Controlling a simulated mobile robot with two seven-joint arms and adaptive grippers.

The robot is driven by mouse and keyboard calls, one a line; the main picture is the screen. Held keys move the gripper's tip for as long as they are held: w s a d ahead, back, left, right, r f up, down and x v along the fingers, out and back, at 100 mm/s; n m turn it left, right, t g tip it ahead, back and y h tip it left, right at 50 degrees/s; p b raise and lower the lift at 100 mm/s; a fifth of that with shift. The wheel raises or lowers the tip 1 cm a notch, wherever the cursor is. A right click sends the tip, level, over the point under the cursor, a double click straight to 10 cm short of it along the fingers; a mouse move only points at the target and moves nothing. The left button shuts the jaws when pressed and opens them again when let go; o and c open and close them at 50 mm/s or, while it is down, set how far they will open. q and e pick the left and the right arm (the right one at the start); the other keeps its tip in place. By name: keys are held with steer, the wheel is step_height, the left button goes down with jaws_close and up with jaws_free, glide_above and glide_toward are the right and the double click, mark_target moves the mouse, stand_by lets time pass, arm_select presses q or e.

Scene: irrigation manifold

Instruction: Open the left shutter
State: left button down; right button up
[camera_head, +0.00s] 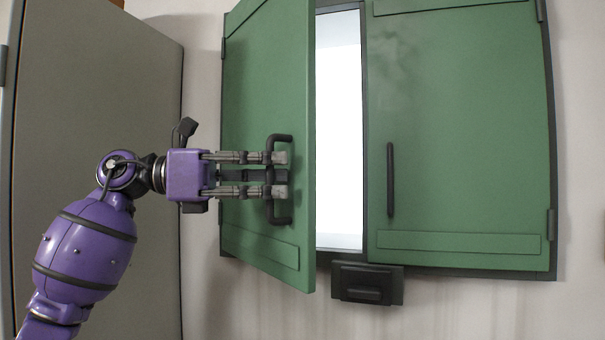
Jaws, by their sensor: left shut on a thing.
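The left shutter (265,85) is a green panel hinged on its left side. It stands partly open, swung out from the wall, and a bright white opening (338,130) shows between it and the right shutter. Its dark bar handle (280,213) is upright near its free edge. My left gripper (279,173) comes in from the left and is shut on this handle, with its fingers around the middle of the bar. My right gripper is not in view.
The green right shutter (460,130) is closed, with its own dark handle (390,180). A small dark box (367,284) sits on the wall below the frame. A grey cabinet or door panel (95,110) stands at the left, near my left arm.

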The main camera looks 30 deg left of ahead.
arm_select(q)
steer(key=s+a+m+g+h+p, duration=0.1)
steer(key=s+a+m+g, duration=0.1)
steer(key=s+a, duration=0.8)
steer(key=shift+s+g+h, duration=0.35)
steer(key=shift+g+h, duration=0.05)
steer(key=shift+g, duration=0.2)
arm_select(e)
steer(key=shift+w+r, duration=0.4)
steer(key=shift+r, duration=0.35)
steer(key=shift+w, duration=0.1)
